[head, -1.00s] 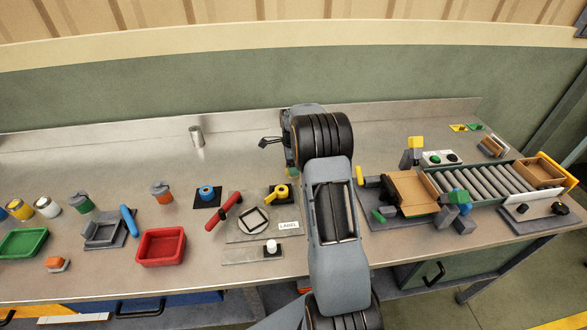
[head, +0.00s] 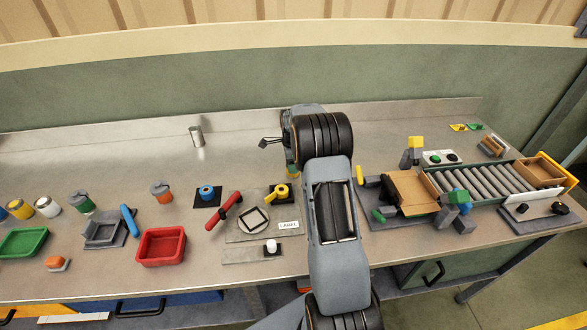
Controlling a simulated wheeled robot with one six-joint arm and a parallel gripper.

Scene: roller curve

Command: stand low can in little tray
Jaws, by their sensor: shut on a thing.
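My gripper (head: 291,160) is over the middle of the bench, mostly hidden behind my own arm. It is shut on a small green and yellow thing (head: 293,171); only a sliver shows, so I cannot tell whether this is the low can. Short cans stand at the left: a yellow one (head: 20,209), a white one (head: 47,206), a green and grey one (head: 82,203) and an orange and grey one (head: 161,192). A plain metal can (head: 196,136) stands at the back. A red tray (head: 161,261), a green tray (head: 22,255) and a grey tray (head: 104,242) are near the front.
A roller conveyor (head: 480,187) with cardboard boxes and loose blocks fills the right. The back-left bench is mostly clear.

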